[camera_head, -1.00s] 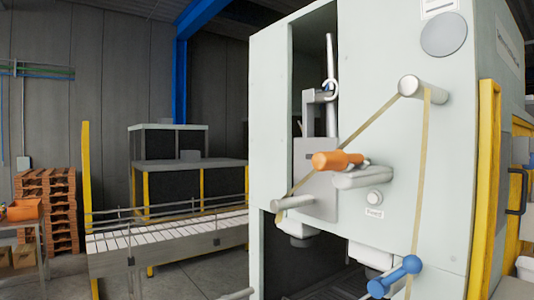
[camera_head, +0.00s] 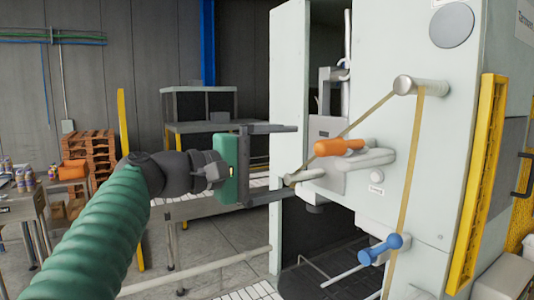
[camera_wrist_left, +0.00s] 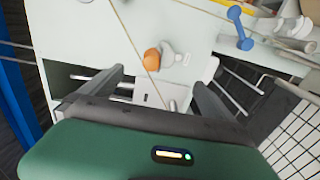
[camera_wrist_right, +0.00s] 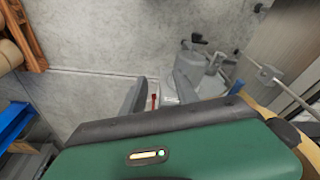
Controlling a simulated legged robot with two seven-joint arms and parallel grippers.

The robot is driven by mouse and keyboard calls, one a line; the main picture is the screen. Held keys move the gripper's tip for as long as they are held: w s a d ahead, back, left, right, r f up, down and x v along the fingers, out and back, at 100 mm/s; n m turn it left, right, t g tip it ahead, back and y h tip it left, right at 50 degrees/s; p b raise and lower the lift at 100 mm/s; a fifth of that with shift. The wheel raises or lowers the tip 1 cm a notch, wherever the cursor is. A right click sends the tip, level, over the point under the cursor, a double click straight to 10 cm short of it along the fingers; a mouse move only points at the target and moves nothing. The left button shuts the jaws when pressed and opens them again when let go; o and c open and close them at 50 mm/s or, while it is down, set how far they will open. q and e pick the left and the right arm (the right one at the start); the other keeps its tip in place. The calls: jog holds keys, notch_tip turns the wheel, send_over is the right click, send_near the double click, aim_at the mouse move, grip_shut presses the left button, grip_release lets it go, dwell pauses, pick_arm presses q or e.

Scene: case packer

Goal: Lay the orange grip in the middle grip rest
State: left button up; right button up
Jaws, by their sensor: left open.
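The orange grip (camera_head: 338,147) sticks out sideways from the front of the pale machine, by a grey rounded fitting (camera_head: 375,157). It also shows in the left wrist view (camera_wrist_left: 151,58), beyond and between my fingers. My left gripper (camera_head: 293,160) is open and empty, to the left of the orange grip and apart from it, its fingers one above the other. My right gripper (camera_wrist_right: 159,77) shows only in its own wrist view, with a gap between its fingers and nothing held. I cannot tell which part is the middle grip rest.
A tan band (camera_head: 412,170) runs over a grey roller (camera_head: 415,85) and slants down behind the orange grip. A blue handle (camera_head: 380,248) sits lower on the machine. A yellow guard (camera_head: 478,185) stands at right. A dark opening lies below the grip.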

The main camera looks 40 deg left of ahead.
aim_at(316, 149)
pick_arm(q)
jog(key=w+d, duration=0.1)
jog(key=w+r+p, duration=0.1)
jog(key=w, duration=0.1)
jog(key=w+d, duration=0.1)
jog(key=w, duration=0.1)
jog(key=shift+d+r, duration=0.25)
jog(key=shift+d, duration=0.05)
jog(key=shift+p+x, duration=0.35)
jog(key=shift+x, duration=0.4)
jog(key=shift+w+p, duration=0.45)
jog(key=shift+w, duration=0.7)
jog(key=shift+w+d, duration=0.35)
jog(key=shift+w, duration=0.3)
jog(key=shift+w+d, duration=0.2)
jog(key=shift+d, duration=0.2)
pick_arm(e)
notch_tip(316, 149, up, 3)
jog(key=shift+w, duration=0.15)
